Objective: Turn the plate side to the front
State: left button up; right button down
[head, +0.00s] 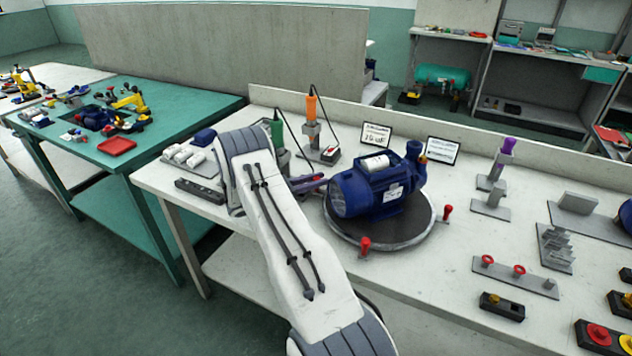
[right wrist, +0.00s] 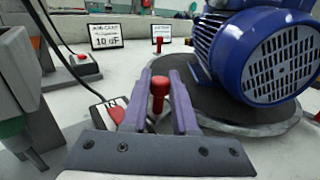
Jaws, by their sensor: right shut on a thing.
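A blue pump (head: 372,190) with a white cylinder on top sits on a dark round turntable (head: 400,238). Its ribbed motor end points left and forward in the head view; a small white label (head: 395,193) shows on its side. In the right wrist view its round grille (right wrist: 283,70) is near at the right. Red knobs stand at the turntable's rim, one in front (head: 365,244) and one at right (head: 446,212). My right gripper (head: 316,183) is at the left rim, its purple fingers shut on another red knob (right wrist: 159,88). My left gripper is out of view.
Two signs (head: 376,136) stand behind the pump. A green tool (head: 277,131) and an orange tool (head: 311,108) on stands are close behind my right gripper. A bracket with red knobs (head: 515,275) lies right of the turntable. A teal table (head: 190,102) stands at left.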

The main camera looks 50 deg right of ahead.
jog(key=c, duration=0.7)
grip_release()
jog(key=b+v, duration=0.1)
jog(key=v, duration=0.9)
jog(key=shift+a, duration=0.2)
